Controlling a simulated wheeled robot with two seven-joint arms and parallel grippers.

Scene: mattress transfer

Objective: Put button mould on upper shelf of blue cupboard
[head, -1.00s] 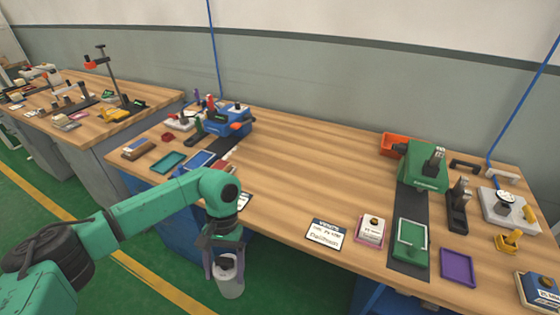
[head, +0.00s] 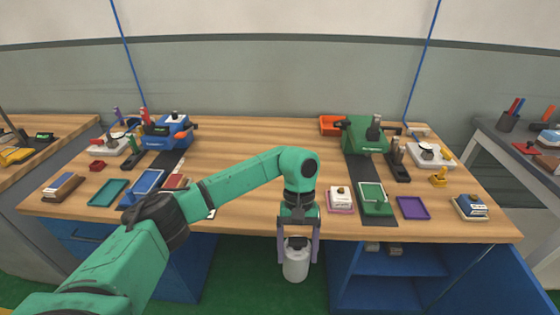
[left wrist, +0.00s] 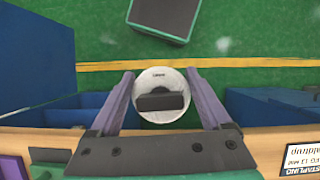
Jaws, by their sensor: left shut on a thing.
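A pale grey round button mould (head: 295,268) with a dark top hangs below my left gripper (head: 298,255). In the left wrist view the mould (left wrist: 158,80) shows as a white disc with a black bar across it, between the purple fingers (left wrist: 160,92). The left gripper is shut on it, in front of the workbench's front edge and below the tabletop. The blue cupboard (head: 388,296) is under the right part of the bench, to the right of the gripper. Its front is open. Its upper shelf (head: 400,264) shows small grey items. My right gripper is not in view.
The wooden workbench (head: 245,150) carries a green press (head: 367,135), a purple tray (head: 412,208) and a blue press (head: 168,132). A second blue cabinet (head: 180,270) stands under its left part. Between the cupboards there is open green floor (head: 245,275).

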